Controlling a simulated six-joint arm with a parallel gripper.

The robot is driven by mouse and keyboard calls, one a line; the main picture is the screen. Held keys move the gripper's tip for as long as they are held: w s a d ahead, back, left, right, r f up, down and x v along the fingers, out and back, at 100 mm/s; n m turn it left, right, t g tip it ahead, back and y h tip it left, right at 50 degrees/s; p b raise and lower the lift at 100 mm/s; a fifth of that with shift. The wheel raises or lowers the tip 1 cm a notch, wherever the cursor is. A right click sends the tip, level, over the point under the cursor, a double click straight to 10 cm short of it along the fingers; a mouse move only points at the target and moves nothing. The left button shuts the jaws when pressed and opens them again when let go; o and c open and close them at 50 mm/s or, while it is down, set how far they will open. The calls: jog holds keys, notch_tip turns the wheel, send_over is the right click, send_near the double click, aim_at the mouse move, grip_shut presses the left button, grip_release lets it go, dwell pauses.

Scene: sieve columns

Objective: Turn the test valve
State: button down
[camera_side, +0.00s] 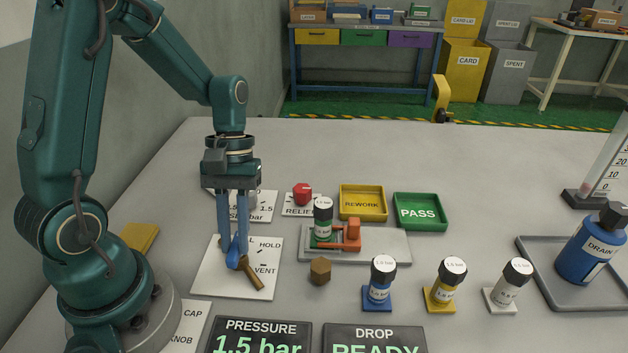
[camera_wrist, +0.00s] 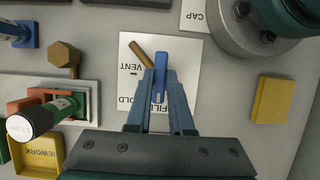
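The test valve's white plate (camera_side: 208,262) lies on the table near my base, with VENT and HOLD readable and FILL partly covered. On it are a blue handle (camera_wrist: 161,77) and a brown bar (camera_side: 252,274) that angles toward the VENT label. My gripper (camera_side: 232,258) points straight down over the valve. Its two fingers stand on either side of the blue handle and look closed on it, with no clear gap in the wrist view. The fingers hide part of the handle and the labels. The brown bar (camera_wrist: 140,58) sticks out beside the fingers.
Right of the valve are a brown hex knob (camera_side: 320,271), a fixture (camera_side: 385,246) holding a green-banded cylinder (camera_side: 323,220), and a red relief knob (camera_side: 302,194). REWORK (camera_side: 363,203) and PASS (camera_side: 420,211) trays sit behind. The pressure display (camera_side: 262,340) reads 1.5 bar; the drop display (camera_side: 374,342) reads READY.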

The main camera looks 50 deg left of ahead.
jog(key=shift+m, duration=0.3)
jog(key=m, duration=0.2)
jog(key=m+g+y, duration=0.1)
jog(key=m, duration=0.1)
jog(key=shift+w+d+y, duration=0.1)
jog(key=shift+y, duration=0.2)
jog(key=shift+d+m+y, duration=0.1)
jog(key=shift+m+y, duration=0.7)
jog(key=shift+m, duration=1.3)
jog(key=c, duration=0.8)
grip_release()
jog(key=shift+r, duration=0.1)
jog(key=shift+v, duration=2.5)
